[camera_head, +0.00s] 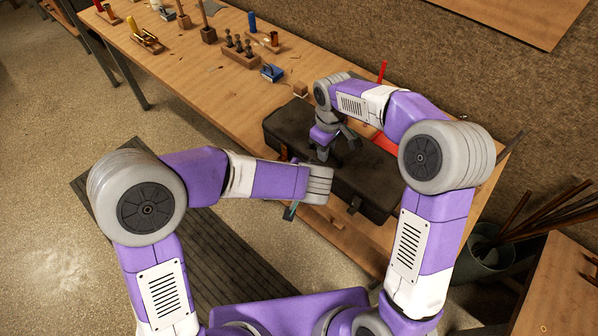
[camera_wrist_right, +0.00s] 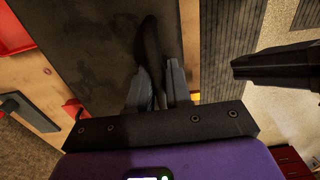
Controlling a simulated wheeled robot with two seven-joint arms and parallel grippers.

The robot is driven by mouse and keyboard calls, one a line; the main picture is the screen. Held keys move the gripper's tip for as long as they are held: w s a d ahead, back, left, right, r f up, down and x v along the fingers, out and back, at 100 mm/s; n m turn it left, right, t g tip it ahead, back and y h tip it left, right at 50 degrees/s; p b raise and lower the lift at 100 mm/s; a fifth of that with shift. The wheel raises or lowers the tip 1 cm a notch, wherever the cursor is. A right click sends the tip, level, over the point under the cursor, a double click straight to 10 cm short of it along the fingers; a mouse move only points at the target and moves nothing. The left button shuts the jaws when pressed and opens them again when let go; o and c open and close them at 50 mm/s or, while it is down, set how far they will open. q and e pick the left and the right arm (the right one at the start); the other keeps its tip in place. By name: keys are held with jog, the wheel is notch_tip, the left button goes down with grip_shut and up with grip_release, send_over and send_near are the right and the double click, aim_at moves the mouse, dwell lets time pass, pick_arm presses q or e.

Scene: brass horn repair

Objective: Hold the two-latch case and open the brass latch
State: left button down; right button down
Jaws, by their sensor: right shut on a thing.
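The dark two-latch case (camera_head: 372,182) lies closed on the bench in the head view; its dark surface also fills much of the right wrist view (camera_wrist_right: 90,45). My right gripper (camera_head: 324,155) is over the case. In the right wrist view its fingers (camera_wrist_right: 158,88) are shut on a black curved handle (camera_wrist_right: 151,50). My left gripper is mostly hidden behind its own wrist in the head view, at the case's near side. Its dark tip (camera_wrist_right: 240,68) shows in the right wrist view, apart from the case; its opening is unclear. I cannot clearly make out the brass latch.
The wooden bench (camera_head: 205,70) holds several tools on wooden blocks at the far left, and a small blue item (camera_head: 272,72). A red tray (camera_head: 384,143) lies behind the case. A bucket with rods (camera_head: 490,250) stands at the right. A ribbed mat (camera_head: 215,245) covers the floor.

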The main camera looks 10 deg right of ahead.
dwell(0.4)
jog(key=c, duration=1)
grip_release()
jog(key=shift+o, duration=0.2)
